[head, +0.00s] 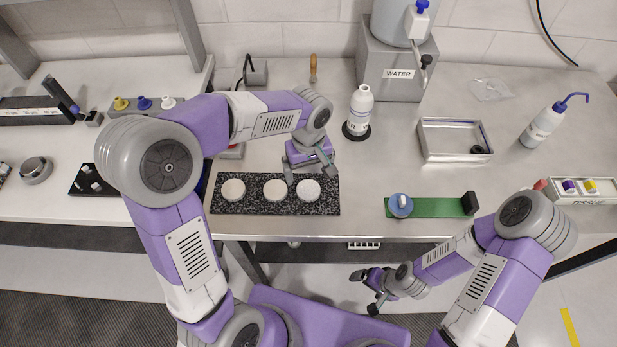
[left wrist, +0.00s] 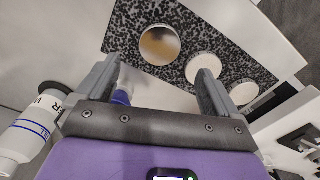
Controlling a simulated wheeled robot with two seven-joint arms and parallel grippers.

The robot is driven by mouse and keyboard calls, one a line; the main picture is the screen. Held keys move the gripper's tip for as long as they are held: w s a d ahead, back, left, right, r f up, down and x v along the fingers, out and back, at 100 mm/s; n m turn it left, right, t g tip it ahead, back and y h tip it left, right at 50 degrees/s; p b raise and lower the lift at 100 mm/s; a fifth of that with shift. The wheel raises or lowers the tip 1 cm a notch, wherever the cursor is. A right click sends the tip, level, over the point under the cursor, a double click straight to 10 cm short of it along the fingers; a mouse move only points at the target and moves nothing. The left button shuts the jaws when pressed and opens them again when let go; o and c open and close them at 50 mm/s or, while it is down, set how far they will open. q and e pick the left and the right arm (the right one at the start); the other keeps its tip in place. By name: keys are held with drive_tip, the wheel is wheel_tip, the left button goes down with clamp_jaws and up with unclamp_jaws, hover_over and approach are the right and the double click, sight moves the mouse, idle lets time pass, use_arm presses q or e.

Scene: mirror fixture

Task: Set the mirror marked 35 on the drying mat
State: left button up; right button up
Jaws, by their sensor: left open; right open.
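Three round discs (head: 233,190) (head: 275,190) (head: 308,190) lie in a row on a black-and-white speckled slab (head: 256,208). My left gripper (head: 312,174) is open and empty, above the rightmost disc's back side. My right gripper (head: 364,292) is open and empty, low in front of the bench edge. I cannot tell which surface is the drying mat.
A green strip (head: 432,207) carries a blue-rimmed round piece (head: 400,205) and a black block (head: 469,202). A white bottle (head: 359,108) stands behind the left gripper. A metal tray (head: 455,140), wash bottle (head: 543,124) and water tank base (head: 392,72) are further back. Bench between slab and strip is clear.

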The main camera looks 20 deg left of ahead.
use_arm(q)
wheel_tip(320, 180, up, 5)
drive_tip(key=shift+f+p, duration=0.2)
drive_tip(key=shift+p, duration=0.15)
